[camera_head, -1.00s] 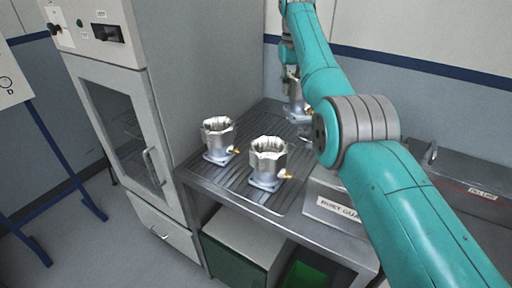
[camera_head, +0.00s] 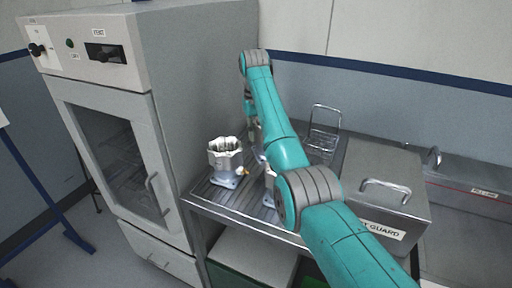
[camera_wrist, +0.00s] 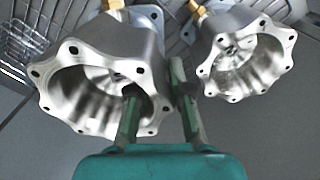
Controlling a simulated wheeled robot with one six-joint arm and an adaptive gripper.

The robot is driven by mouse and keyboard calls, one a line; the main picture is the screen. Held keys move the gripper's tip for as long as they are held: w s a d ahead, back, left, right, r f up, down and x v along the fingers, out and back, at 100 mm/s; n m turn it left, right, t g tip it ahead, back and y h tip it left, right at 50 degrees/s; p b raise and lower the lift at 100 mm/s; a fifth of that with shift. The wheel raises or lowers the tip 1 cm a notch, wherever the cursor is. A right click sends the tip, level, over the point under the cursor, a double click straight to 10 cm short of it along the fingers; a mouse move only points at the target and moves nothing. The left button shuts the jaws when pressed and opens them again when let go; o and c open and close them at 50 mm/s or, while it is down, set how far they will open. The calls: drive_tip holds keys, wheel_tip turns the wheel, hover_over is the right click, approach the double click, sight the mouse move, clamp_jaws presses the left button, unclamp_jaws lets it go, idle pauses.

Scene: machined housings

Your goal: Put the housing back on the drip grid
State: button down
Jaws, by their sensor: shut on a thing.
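My gripper (camera_wrist: 157,95) is shut on the rim wall of a silvery housing (camera_wrist: 90,75), with one green finger inside its scalloped mouth and one outside. A second housing (camera_wrist: 240,60) sits close beside it at the right of the wrist view. In the head view, one housing (camera_head: 226,160) stands upright on the slatted drip grid (camera_head: 248,196). Another housing (camera_head: 269,178) on the grid is mostly hidden by my arm. My gripper and the held housing are largely hidden behind the arm there, so I cannot tell whether the held one touches the grid.
A grey cabinet (camera_head: 195,100) with a glazed door stands just left of the grid. A metal box labelled as a guard (camera_head: 385,185) stands at the right. Free grid surface shows at the front left.

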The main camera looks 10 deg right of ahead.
sight(257, 155)
drive_tip(key=shift+f, duration=3.05)
drive_tip(key=shift+f, duration=0.1)
drive_tip(key=c, duration=1.1)
unclamp_jaws()
drive_tip(key=shift+f, duration=0.1)
wheel_tip(257, 155, up, 12)
drive_tip(key=shift+r, duration=0.15)
drive_tip(key=shift+a, duration=0.1)
